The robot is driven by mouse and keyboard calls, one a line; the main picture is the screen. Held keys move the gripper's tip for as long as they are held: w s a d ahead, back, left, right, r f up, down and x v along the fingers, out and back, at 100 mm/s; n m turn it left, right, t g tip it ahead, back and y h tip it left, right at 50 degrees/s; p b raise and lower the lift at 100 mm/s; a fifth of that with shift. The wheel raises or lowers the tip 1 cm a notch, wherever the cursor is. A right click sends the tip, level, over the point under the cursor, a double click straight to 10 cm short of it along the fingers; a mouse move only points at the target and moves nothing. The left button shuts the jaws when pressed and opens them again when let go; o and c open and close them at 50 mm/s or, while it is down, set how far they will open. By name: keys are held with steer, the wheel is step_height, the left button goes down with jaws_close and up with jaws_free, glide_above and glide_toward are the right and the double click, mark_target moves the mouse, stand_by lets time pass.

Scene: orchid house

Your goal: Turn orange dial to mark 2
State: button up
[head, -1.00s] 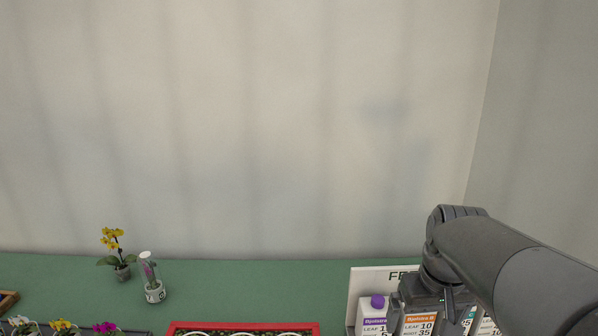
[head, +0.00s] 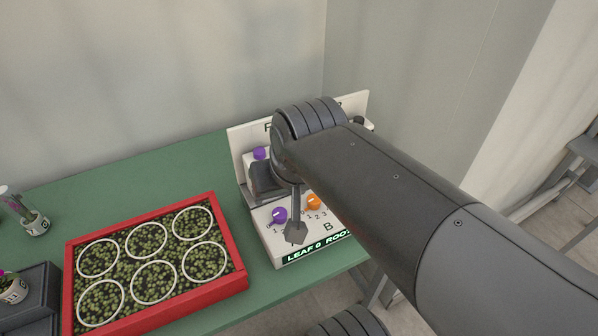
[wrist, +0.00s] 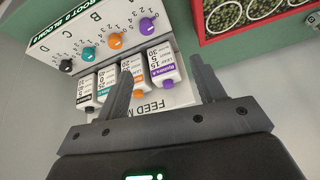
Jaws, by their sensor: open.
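The orange dial (head: 313,202) sits on the white sloping panel of the feed station (head: 274,247), right of the purple dial (head: 279,214). Small numbers ring it, but its pointer setting is too small to read. In the wrist view the orange dial (wrist: 115,41) stands in the row between the purple dial (wrist: 147,26) and the teal dial (wrist: 88,54). My gripper (wrist: 160,70) is open and empty, its fingers apart in front of the bottles, clear of the dials. In the head view a finger of my gripper (head: 295,232) shows over the panel near the purple dial; my arm hides much of the station.
Bottles with purple (wrist: 167,70) and orange (wrist: 137,93) caps or labels stand behind the dials, among others. A black dial (wrist: 66,66) ends the row. A red-rimmed tray (head: 155,312) with ringed pots lies left. Green bench (head: 130,165) behind it is clear.

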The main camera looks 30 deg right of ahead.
steer(key=w+d+f+m+g, duration=0.1)
steer(key=w+d+m, duration=0.1)
steer(key=m, duration=0.1)
steer(key=w+d+f+m+g, duration=0.1)
steer(key=w+d+f+m, duration=0.1)
steer(key=w+m, duration=0.1)
steer(key=w+d+f+m+g, duration=0.1)
steer(key=w+d+m, duration=0.1)
steer(key=d+m, duration=0.1)
steer(key=shift+w+f, duration=0.25)
steer(key=shift+c, duration=0.3)
steer(key=m+g, duration=0.2)
steer(key=m, duration=0.5)
glide_above(314, 199)
step_height(314, 199, down, 6)
steer(key=r, duration=0.1)
step_height(314, 199, down, 11)
steer(key=shift+f, duration=0.15)
steer(key=c, duration=1)
